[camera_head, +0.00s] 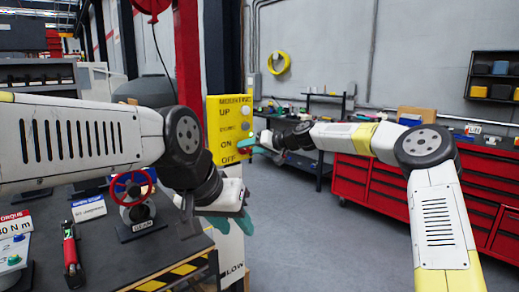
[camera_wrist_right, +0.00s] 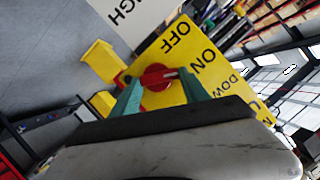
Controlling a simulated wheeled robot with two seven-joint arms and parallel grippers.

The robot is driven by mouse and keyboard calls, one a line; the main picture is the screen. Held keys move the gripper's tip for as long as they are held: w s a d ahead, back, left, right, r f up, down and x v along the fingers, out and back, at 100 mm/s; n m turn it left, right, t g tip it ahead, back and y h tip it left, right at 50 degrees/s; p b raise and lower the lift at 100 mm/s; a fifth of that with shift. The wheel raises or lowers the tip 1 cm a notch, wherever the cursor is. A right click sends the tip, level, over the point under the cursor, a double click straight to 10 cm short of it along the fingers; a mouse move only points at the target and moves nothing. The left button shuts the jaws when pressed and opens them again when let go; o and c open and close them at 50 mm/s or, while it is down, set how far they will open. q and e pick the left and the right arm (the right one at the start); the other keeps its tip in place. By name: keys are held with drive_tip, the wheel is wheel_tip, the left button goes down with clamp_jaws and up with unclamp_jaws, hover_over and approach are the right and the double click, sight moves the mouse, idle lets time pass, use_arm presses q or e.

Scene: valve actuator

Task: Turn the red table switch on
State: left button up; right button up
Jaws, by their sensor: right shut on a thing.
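The red switch (camera_wrist_right: 157,85) is a round knob on the yellow panel (camera_wrist_right: 178,48), below the words OFF and ON in the right wrist view. The teal fingers of my right gripper (camera_wrist_right: 157,76) are on either side of the knob, shut on it. Which way the switch points is unclear. In the head view the panel (camera_head: 217,125) stands upright, with my right gripper (camera_head: 256,146) at its right edge; the switch cannot be made out there. My left gripper (camera_head: 232,222) hangs lower, in front of the panel's stand, with teal fingers apart and apparently empty.
A dark workbench (camera_head: 165,255) at the lower left carries a red valve wheel (camera_head: 132,186) and a red-handled tool (camera_head: 70,250). Red drawer cabinets (camera_head: 375,180) stand at the right. The grey floor (camera_head: 300,230) between is clear.

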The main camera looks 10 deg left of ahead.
drive_tip(key=shift+w+d+m+y, duration=0.1)
drive_tip(key=shift+m+y, duration=0.2)
drive_tip(key=shift+m, duration=0.4)
drive_tip(key=shift+g, duration=0.3)
drive_tip(key=o, duration=1.4)
drive_tip(key=v, duration=0.7)
drive_tip(key=shift+d, duration=0.35)
drive_tip(key=shift+s, duration=0.2)
